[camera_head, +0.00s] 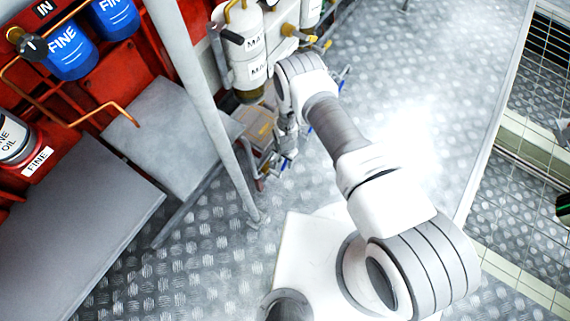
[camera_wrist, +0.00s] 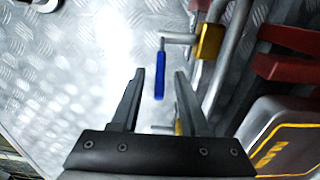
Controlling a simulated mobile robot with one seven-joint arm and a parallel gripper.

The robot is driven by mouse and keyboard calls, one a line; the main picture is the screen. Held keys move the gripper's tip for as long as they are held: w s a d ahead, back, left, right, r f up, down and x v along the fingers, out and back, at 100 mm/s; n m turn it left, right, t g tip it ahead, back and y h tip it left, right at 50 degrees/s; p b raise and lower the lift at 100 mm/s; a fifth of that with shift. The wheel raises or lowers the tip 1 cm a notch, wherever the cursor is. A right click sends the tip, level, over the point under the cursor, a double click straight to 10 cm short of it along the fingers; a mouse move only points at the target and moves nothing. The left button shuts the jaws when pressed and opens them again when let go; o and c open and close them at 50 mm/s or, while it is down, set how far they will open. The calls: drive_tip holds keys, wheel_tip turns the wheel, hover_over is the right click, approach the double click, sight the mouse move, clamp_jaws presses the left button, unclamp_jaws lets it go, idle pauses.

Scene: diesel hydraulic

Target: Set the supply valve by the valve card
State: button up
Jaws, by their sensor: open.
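In the wrist view my gripper (camera_wrist: 159,72) is open and empty, its two dark fingers apart. A blue lever handle (camera_wrist: 159,76) shows between and beyond the fingertips. It hangs from a grey stem joined to a yellow valve body (camera_wrist: 209,41) on a grey pipe. I cannot tell how far the handle is from the fingers, and no contact is clear. In the head view my arm bends down beside the white cylinders, and its end is small and hard to make out among the pipes. I cannot make out a valve card in either view.
White cylinders (camera_head: 246,52) and pipes stand by the red machine wall. A slanted grey post (camera_head: 205,100) and grey ledges (camera_head: 165,135) lie left. Patterned metal floor (camera_head: 430,60) is open.

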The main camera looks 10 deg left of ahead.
drive_tip(key=shift+f, duration=0.9)
drive_tip(key=shift+c, duration=0.3)
clamp_jaws()
idle(0.6)
